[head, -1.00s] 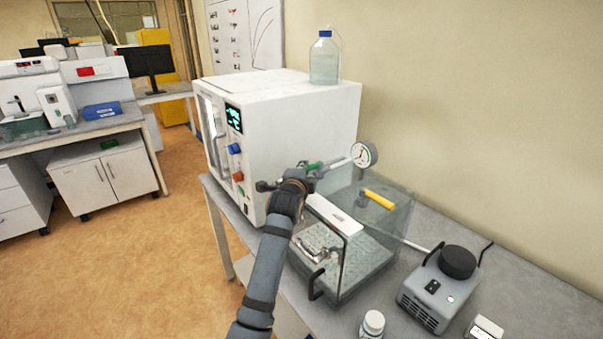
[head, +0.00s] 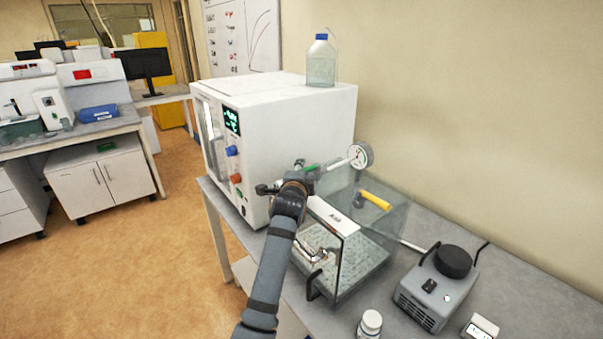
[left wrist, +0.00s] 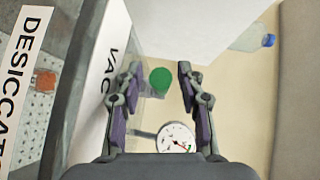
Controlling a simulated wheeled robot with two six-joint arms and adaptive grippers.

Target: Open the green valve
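The green valve handle (head: 310,167) shows as a small green piece near the gauge stem, partly hidden by my left gripper. In the left wrist view the green valve (left wrist: 161,80) appears as a rounded green knob between the fingers. My left gripper (left wrist: 160,72) is open, with a finger on each side of the knob and visible gaps to both. I cannot tell the depth between fingertips and knob. The round white pressure gauge (head: 360,155) is just right of the valve; it also shows in the left wrist view (left wrist: 176,138). My right gripper is not in view.
A white oven (head: 290,130) is close behind and left. A grey pump (head: 437,290) and a white-capped bottle (head: 370,323) stand right and in front.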

